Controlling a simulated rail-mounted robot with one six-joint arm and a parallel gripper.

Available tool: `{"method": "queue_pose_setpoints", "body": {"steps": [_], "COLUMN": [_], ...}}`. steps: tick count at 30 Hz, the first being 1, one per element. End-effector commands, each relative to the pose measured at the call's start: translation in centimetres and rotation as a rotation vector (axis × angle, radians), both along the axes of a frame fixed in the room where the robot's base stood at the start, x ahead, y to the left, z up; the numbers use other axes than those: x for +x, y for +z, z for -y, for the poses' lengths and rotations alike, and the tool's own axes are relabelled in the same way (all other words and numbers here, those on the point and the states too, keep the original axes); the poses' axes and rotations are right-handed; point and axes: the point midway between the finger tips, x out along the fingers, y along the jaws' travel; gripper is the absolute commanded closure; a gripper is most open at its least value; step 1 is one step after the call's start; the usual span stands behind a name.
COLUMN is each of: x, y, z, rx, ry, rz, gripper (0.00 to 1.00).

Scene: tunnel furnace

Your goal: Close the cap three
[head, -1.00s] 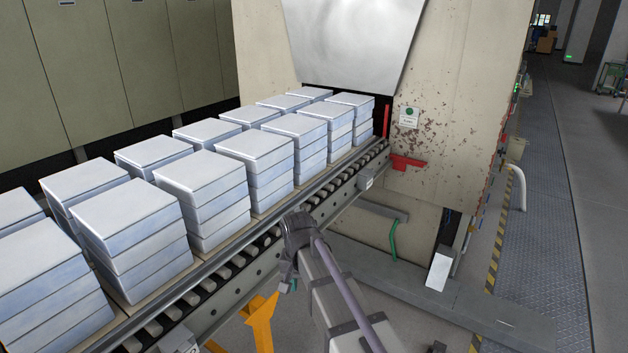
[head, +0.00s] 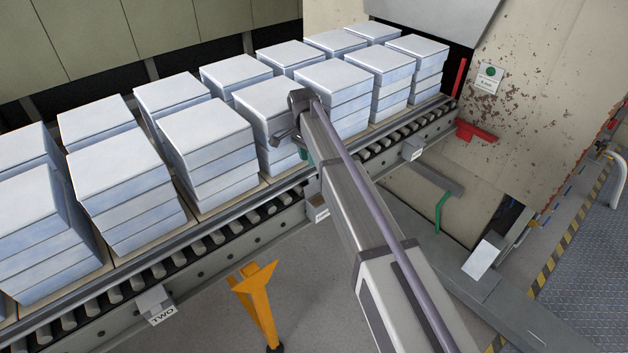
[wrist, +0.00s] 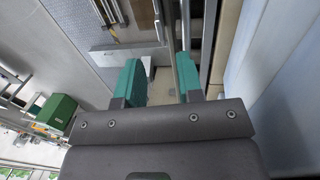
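A small grey box labelled TWO (head: 162,313) hangs on the near side of the conveyor. A similar small box (head: 318,209) sits farther along, partly hidden by my arm, and another box (head: 412,149) is nearer the furnace. I cannot read the labels on these two, so I cannot tell which is cap three. My gripper (wrist: 159,80) is open, with two green fingers apart and nothing seen held between them. In the head view it is mostly hidden behind my wrist, with a bit of green showing over the conveyor's near edge.
Stacks of pale blocks (head: 208,130) stand in rows on the roller conveyor (head: 225,232), close behind my wrist. A yellow support (head: 256,295) stands in front. A red bracket (head: 478,132) projects near the furnace wall (head: 540,95). Floor in front is partly clear.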

Motion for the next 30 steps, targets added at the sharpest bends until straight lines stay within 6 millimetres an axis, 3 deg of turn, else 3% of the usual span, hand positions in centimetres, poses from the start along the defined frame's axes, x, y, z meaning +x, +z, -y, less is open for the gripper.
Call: {"method": "queue_pose_setpoints", "body": {"steps": [1, 3, 9, 17, 28, 30], "x": [-0.2, -0.5, -0.9, -0.9, -0.9, -0.9], "y": [-2.6, -4.3, -7.2, -6.9, -6.9, -6.9], "z": [0.2, 0.4, 0.8, 0.8, 0.8, 0.8], "rx": [0.000, 0.000, 0.000, 0.000, 0.000, 0.000], "ry": [0.000, 0.000, 0.000, 0.001, 0.001, 0.001], "rz": [0.000, 0.000, 0.000, 0.000, 0.000, 0.000], "gripper": [0.66, 0.66, 0.66, 0.66, 0.99, 1.00]}}
